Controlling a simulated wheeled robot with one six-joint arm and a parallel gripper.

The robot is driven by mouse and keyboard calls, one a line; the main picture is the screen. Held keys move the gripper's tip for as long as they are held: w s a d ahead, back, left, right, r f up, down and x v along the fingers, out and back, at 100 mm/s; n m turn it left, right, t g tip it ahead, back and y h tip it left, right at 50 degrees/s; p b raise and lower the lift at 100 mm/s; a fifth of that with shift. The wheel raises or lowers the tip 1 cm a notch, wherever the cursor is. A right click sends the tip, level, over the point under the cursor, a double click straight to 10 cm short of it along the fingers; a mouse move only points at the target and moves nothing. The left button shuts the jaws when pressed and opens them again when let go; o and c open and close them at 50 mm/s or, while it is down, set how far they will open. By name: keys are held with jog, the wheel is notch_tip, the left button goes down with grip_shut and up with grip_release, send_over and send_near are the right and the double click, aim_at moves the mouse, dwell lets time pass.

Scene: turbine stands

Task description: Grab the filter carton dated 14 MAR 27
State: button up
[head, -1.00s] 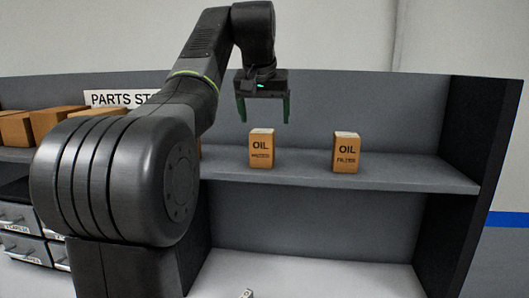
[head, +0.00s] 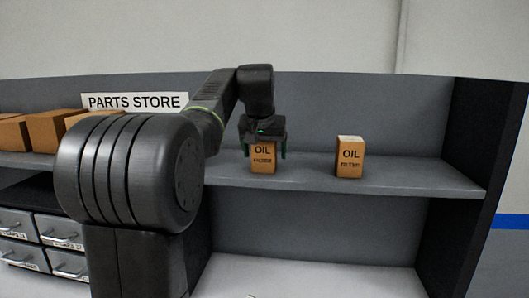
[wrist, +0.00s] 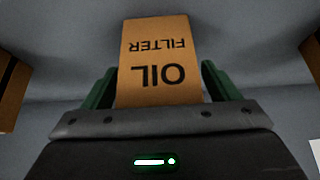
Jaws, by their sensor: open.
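Two brown oil filter cartons stand upright on the shelf. The left carton (head: 263,159) is under and between the fingers of my gripper (head: 264,152). The right carton (head: 350,157) stands apart to the right, with a pale patch on its top. In the wrist view the left carton (wrist: 158,62) reads OIL FILTER, upside down, between the green fingers of my gripper (wrist: 158,88). My gripper is open, with a finger on each side. No date can be read on either carton.
The shelf (head: 420,186) is bare to the right of the right carton. Larger brown boxes (head: 55,128) sit at the left, under the PARTS STORE sign (head: 135,101). Drawers (head: 65,228) are below them. A dark side panel (head: 480,160) closes the right end.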

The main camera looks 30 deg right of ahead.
jog(key=shift+r, duration=0.1)
jog(key=c, duration=1.3)
jog(key=shift+r, duration=0.1)
